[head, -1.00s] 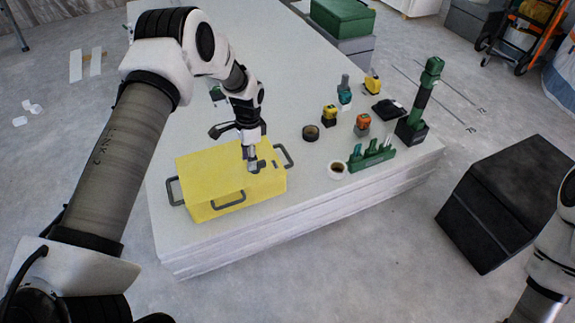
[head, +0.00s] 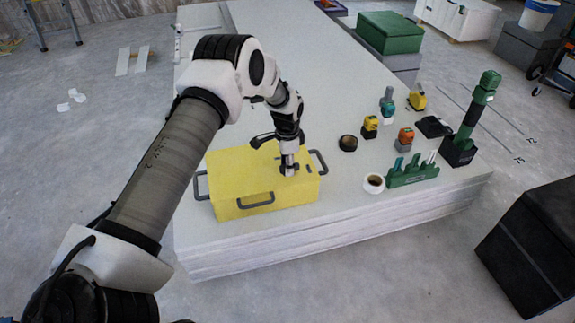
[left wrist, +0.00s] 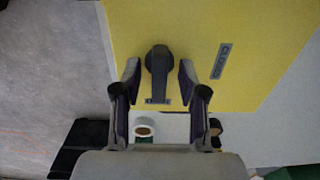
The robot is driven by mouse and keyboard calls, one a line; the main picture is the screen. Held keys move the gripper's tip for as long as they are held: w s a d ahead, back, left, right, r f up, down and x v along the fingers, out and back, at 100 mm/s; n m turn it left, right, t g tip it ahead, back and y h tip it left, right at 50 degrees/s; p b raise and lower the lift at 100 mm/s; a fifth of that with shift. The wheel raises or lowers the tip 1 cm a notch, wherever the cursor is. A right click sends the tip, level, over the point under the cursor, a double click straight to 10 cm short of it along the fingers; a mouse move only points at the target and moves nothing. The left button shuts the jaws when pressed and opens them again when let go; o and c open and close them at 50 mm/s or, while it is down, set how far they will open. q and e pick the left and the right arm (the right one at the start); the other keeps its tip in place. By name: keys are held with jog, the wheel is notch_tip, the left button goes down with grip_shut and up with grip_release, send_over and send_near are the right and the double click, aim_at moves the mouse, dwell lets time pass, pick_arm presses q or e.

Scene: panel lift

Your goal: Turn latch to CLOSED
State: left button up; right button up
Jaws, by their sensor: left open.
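The yellow box (head: 237,180) sits on the white panel stack near its front edge, with dark grey handles on its sides and front. My left gripper (head: 288,170) points down at the top of the box. In the left wrist view the dark latch (left wrist: 158,58) lies on the yellow face between the two open fingers of my left gripper (left wrist: 159,72). I see a gap on each side of the latch. A small dark label reading CLOSED (left wrist: 221,61) is right of the latch. Another small label (left wrist: 158,101) is below it, too small to read. My right gripper is out of view.
A black box (head: 535,250) is on the floor at right.

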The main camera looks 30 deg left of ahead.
pick_arm(q)
grip_shut()
jog(key=n+p, duration=0.3)
jog(key=shift+r, duration=0.2)
jog(key=n+p, duration=0.1)
jog(key=n, duration=0.1)
jog(key=shift+n, duration=0.3)
jog(key=n+p, duration=0.1)
jog(key=n, duration=0.1)
jog(key=shift+s+f+n+p, duration=0.1)
jog(key=shift+n+p, duration=0.3)
jog(key=n+p, duration=0.1)
jog(key=n, duration=0.2)
jog(key=shift+n, duration=0.3)
jog(key=n+p, duration=0.1)
jog(key=n, duration=0.5)
jog(key=shift+f+p, duration=0.1)
jog(key=shift+p, duration=0.3)
